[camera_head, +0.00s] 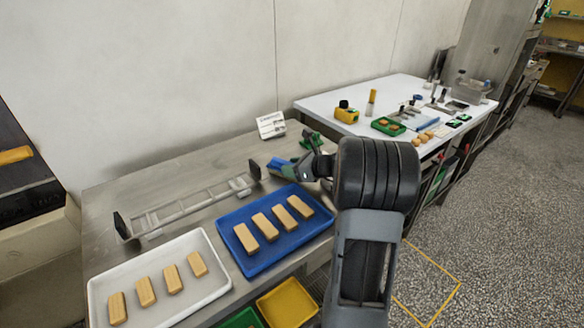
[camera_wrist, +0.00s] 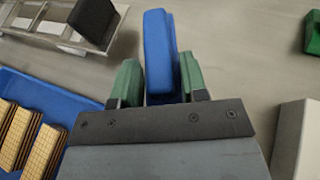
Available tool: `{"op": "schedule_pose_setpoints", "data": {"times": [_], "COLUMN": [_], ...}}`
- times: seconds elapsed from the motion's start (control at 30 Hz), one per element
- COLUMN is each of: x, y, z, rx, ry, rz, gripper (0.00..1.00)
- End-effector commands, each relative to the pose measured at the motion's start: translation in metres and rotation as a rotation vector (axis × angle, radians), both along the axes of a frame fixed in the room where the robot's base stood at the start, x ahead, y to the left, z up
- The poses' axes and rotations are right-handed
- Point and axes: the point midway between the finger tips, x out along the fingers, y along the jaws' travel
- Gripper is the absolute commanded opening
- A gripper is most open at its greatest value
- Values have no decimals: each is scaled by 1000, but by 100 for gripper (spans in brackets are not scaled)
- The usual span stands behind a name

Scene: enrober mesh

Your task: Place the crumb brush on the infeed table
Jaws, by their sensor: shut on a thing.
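My gripper (camera_head: 303,162) is over the back right part of the steel table (camera_head: 150,180). Its green fingers (camera_wrist: 158,82) are shut on a blue object, apparently the crumb brush (camera_wrist: 158,45). The brush also shows in the head view (camera_head: 279,166), partly hidden by my gripper. It sticks out beyond the fingertips over bare steel. I cannot tell whether it touches the surface. No label shows which table is the infeed table.
A blue tray (camera_head: 256,266) and a white tray (camera_head: 215,284) hold several tan bars. A grey rack with black ends (camera_head: 185,207) lies behind them. A small white sign (camera_head: 271,125) stands at the back. A white table (camera_head: 375,90) with various items is at the right.

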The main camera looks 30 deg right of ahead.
Motion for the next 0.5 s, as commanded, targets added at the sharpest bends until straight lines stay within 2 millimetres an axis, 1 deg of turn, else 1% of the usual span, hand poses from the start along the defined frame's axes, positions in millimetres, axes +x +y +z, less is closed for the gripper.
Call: {"op": "schedule_pose_setpoints", "data": {"times": [0.07,0.1,0.33,0.37,0.5], "x": [0,0,0,0,0], "y": [0,0,0,0,0], "z": [-4,-4,-3,-3,-3], "rx": [1,1,1,1,1], "ry": [0,0,0,0,0], "rz": [0,0,0,0,0], "gripper": [14,42,64,66,66]}}
